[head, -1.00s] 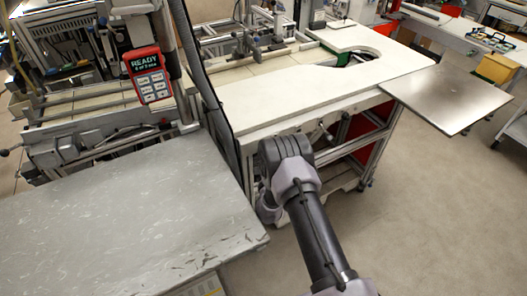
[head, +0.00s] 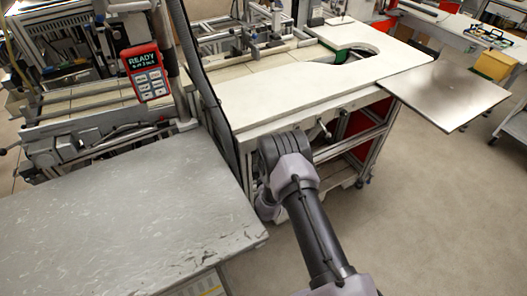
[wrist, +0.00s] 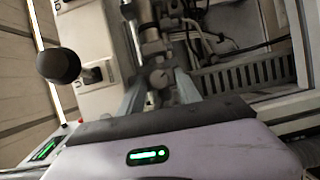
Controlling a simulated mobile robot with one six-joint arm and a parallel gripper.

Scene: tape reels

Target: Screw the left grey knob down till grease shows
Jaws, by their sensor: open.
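In the wrist view my gripper (wrist: 158,92) is open, its two pale fingers apart with nothing clearly held between them. A small round grey knob-like part (wrist: 160,78) shows between the fingers, on a grey metal fitting; I cannot tell whether it is the left grey knob, or whether the fingers touch it. No grease can be made out. In the head view my arm reaches toward the front edge of the white-topped bench (head: 300,92), and the gripper is hidden there.
A black round knob (wrist: 58,66) stands left of my fingers in the wrist view. A slotted grey rail (wrist: 243,75) lies to the right. In the head view a grey worn tabletop (head: 110,215) is at front left, and a red handheld pendant (head: 146,73) hangs above it. Open floor lies right.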

